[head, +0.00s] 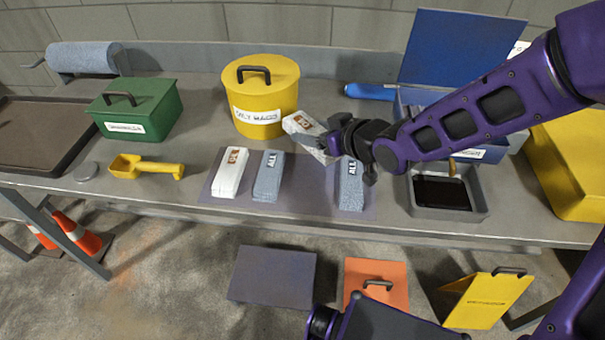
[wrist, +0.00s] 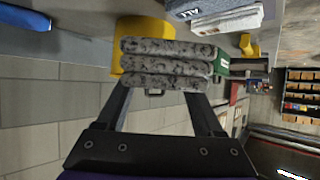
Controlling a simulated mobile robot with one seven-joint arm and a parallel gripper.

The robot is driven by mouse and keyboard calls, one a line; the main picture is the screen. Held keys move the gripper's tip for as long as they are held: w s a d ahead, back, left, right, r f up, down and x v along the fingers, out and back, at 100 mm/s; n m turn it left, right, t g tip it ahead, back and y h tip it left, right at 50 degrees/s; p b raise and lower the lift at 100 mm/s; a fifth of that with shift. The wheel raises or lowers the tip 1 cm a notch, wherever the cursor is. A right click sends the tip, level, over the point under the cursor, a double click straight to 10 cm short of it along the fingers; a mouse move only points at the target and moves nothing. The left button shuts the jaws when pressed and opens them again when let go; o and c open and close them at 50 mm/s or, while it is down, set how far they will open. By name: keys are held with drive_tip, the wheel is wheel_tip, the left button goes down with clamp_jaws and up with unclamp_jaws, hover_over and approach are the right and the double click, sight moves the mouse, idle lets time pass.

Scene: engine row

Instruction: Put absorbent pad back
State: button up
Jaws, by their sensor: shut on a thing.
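My gripper (head: 328,142) is shut on an absorbent pad (head: 299,124), white with an orange label in the head view. The pad is tilted, over the back part of the mat, in front of the yellow bin. In the wrist view the held pad (wrist: 165,66) shows speckled grey layered ends at the fingertips (wrist: 160,98). On the dark mat (head: 311,194) stand a white orange-labelled pad (head: 229,180), a blue-grey "ALL" pad (head: 268,182) beside it, and another "ALL" pad (head: 350,190) further right. A bare gap lies between the two "ALL" pads. My gripper hides part of the held pad.
A yellow lidded bin (head: 263,102) stands behind the mat, and a green box (head: 140,112) is further left. A yellow scoop (head: 147,168) lies left of the mat. A grey tray (head: 421,207) with dark liquid is to the right. A blue open case (head: 460,47) stands behind.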

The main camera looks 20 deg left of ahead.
drive_tip(key=shift+a+f, duration=0.15)
drive_tip(key=shift+a, duration=0.05)
wheel_tip(320, 180, down, 10)
drive_tip(key=b, duration=0.3)
drive_tip(key=shift+r+b, duration=0.2)
drive_tip(key=shift+b, duration=0.15)
drive_tip(key=shift+f+b, duration=0.55)
drive_tip(key=o, duration=1.5)
drive_tip(key=shift+c, duration=0.2)
drive_tip(key=shift+r, duration=0.15)
